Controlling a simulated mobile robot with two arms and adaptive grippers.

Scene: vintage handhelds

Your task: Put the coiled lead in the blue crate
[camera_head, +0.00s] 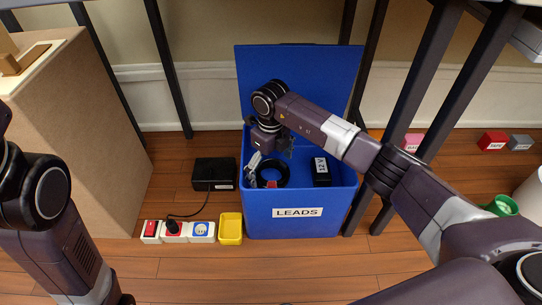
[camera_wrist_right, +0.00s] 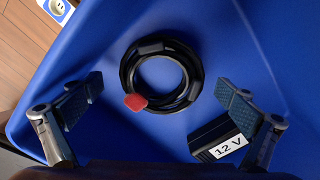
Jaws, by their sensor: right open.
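The coiled lead is a black ring (camera_wrist_right: 194,72) with a red end, lying on the floor of the blue crate (camera_head: 300,225), which is labelled LEADS. It also shows in the head view as a dark coil (camera_head: 284,178), partly hidden by my gripper. My right gripper (camera_head: 270,163) reaches down into the crate above the coil. In the wrist view its fingers (camera_wrist_right: 160,90) are wide apart, one on each side of the coil, holding nothing. My left arm shows at the left edge, but its gripper is out of view.
A black 12 V adapter (camera_wrist_right: 220,140) lies in the crate beside the right finger. The blue lid (camera_head: 335,70) stands open behind. A power strip (camera_head: 178,232), a yellow tray (camera_head: 230,229) and a black box (camera_head: 214,173) sit left of the crate. Table legs flank it.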

